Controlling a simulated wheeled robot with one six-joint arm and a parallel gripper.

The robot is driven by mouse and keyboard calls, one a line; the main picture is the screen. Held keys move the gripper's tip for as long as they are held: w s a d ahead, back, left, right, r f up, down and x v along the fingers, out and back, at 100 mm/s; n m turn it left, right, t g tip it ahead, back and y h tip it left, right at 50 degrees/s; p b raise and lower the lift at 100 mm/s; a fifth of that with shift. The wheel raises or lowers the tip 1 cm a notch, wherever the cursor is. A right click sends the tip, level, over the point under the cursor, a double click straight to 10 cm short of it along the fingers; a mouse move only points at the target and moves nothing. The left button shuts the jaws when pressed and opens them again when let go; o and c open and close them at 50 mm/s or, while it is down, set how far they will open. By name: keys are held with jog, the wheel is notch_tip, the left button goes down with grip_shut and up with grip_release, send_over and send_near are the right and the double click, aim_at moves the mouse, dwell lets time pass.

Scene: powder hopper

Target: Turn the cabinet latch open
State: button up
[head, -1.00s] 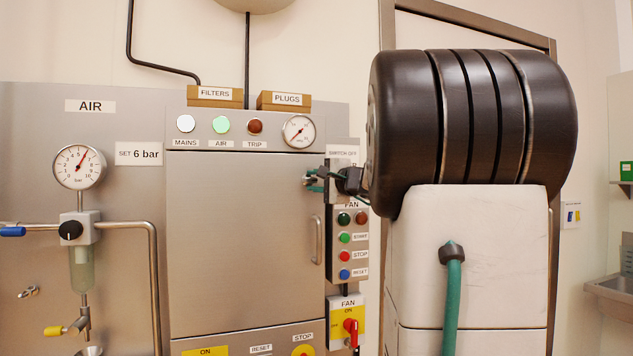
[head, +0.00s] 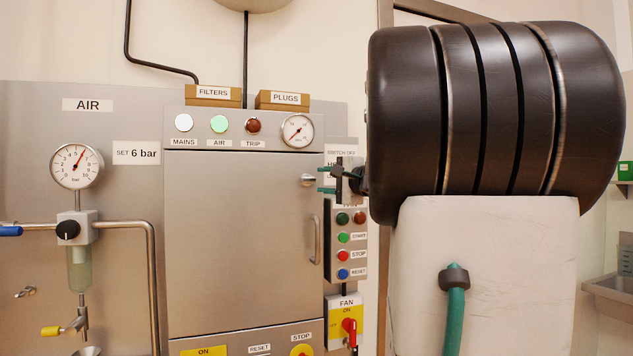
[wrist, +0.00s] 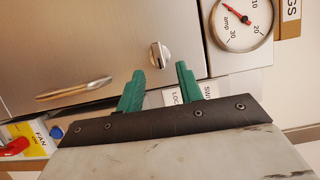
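The cabinet latch (head: 308,180) is a small silver turn-knob near the upper right edge of the grey cabinet door (head: 240,250). Its grip lies roughly level, across the line of the upright door handle (head: 316,240). The latch also shows in the wrist view (wrist: 160,54), just beyond the fingertips. My gripper (head: 322,179) is to the right of the latch, with its two green fingers spread and nothing between them. In the wrist view my gripper (wrist: 159,70) is open, its fingers either side of the line to the latch and apparently clear of it. The door looks closed.
A fan button box (head: 345,243) and a red-and-yellow fan switch (head: 348,326) are right of the door, below my gripper. A round gauge (head: 298,131) sits above the latch. Boxes marked FILTERS (head: 213,97) and PLUGS (head: 284,100) stand on top.

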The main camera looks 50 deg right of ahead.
jog(key=s, duration=0.2)
jog(key=shift+s+a, duration=0.25)
jog(key=shift+s, duration=0.1)
jog(key=s+a+f+n+g+y, duration=0.25)
jog(key=a+f+n+g, duration=0.2)
jog(key=a+f, duration=0.65)
jog(key=s+a+f+n+g+y, duration=0.1)
jog(key=a+f+n+g+y, duration=0.4)
jog(key=a+f, duration=0.6)
jog(key=s+a+f+n+g+h, duration=0.2)
jog(key=s+a+f+n+g, duration=0.1)
jog(key=s+a, duration=0.4)
jog(key=s+a+f+n+g+h, duration=0.2)
jog(key=s+a+f+n+g, duration=0.2)
jog(key=s+a+f+n, duration=0.2)
jog(key=s+a+n, duration=0.1)
jog(key=s+a, duration=0.1)
jog(key=a, duration=0.1)
jog(key=shift+a+f+h, duration=0.25)
jog(key=shift+f+h, duration=0.05)
jog(key=shift+h, duration=0.05)
